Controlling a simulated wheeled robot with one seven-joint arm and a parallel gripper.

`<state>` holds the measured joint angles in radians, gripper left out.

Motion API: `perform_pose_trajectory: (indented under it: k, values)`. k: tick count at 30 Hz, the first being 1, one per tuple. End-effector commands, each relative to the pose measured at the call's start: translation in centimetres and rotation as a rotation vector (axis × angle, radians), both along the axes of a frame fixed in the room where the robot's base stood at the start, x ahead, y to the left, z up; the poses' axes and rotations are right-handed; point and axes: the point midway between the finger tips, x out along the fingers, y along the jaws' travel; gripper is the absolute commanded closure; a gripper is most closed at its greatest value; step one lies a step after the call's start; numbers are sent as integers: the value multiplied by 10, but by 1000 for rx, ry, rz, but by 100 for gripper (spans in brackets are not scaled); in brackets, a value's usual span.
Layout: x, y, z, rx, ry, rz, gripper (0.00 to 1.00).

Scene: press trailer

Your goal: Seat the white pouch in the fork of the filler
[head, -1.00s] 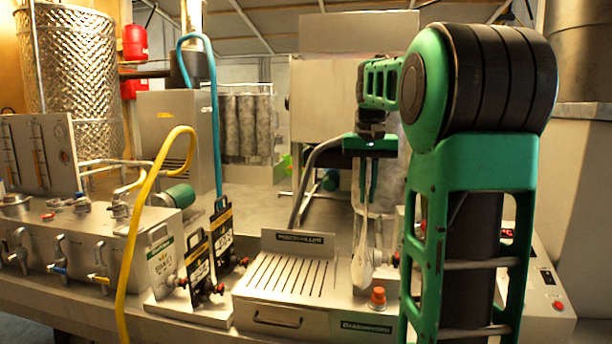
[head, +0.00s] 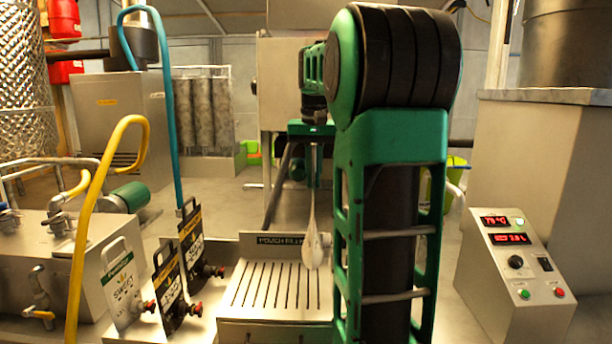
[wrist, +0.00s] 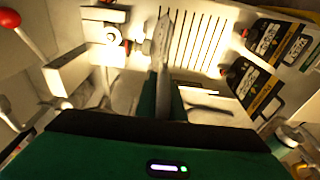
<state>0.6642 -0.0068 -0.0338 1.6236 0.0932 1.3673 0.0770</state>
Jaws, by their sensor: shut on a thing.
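My gripper (head: 314,150) is shut on the white pouch (head: 313,240), which hangs upright below it, seen nearly edge-on. In the wrist view the pouch (wrist: 164,60) shows as a thin pale strip ahead of the dark fingers (wrist: 165,98). The filler (head: 250,318) is a steel unit with a slotted tray and a dark name plate. The pouch hangs in front of the plate's right end; I cannot tell whether it touches anything. My arm hides the filler's right part in the head view. I cannot make out the fork clearly in either view.
A yellow hose (head: 90,210) and a blue hose (head: 165,90) rise nearby. A control box (head: 515,275) with red displays stands right.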

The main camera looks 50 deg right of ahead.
Motion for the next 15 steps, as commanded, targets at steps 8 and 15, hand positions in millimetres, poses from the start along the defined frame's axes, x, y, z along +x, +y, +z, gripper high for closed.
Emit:
perform_pose_trajectory:
  k: [8,15]
  values:
    - [0,0,-15,1,1,-1,100]
    - [0,0,-27,1,0,0,100]
